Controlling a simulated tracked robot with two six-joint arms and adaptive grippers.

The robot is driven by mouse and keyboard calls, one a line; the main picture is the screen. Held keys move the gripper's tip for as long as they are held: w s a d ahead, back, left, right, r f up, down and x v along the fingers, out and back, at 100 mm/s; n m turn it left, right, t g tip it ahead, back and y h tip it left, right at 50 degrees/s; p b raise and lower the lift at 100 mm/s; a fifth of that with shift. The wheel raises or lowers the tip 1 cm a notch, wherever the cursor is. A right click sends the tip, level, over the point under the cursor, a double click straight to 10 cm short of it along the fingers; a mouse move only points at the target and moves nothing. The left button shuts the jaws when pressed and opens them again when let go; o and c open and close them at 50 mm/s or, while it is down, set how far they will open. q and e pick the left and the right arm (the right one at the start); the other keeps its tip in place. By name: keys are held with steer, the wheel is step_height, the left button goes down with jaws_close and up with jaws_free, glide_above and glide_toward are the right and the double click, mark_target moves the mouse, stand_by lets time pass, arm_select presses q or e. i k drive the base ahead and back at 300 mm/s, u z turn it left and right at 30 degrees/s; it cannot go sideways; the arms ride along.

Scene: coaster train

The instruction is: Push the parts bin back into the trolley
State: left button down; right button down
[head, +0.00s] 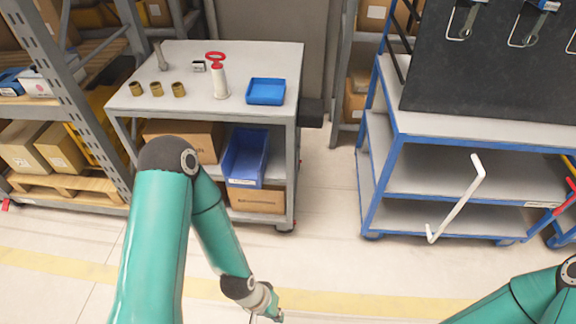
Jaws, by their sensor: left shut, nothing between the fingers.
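The parts bin (246,163) is a blue open bin on the shelf under the top of the grey trolley (140,104). Its labelled front faces me and seems to stick out a little past the shelf edge. My left gripper (267,317) is low at the bottom edge of the head view, in front of the trolley and apart from the bin. Its fingers are shut and empty, partly cut off by the frame. My right arm shows at the bottom right, but its gripper is out of view.
On the trolley top are a blue tray (266,92), a white and red valve-like part (218,80) and several brass fittings. Cardboard boxes sit beside and below the bin. A blue-framed bench (385,150) stands right, with open floor (325,190) between.

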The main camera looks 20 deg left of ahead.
mark_target(244, 163)
steer(key=u, duration=0.1)
steer(key=i, duration=1.3)
steer(key=u, duration=0.55)
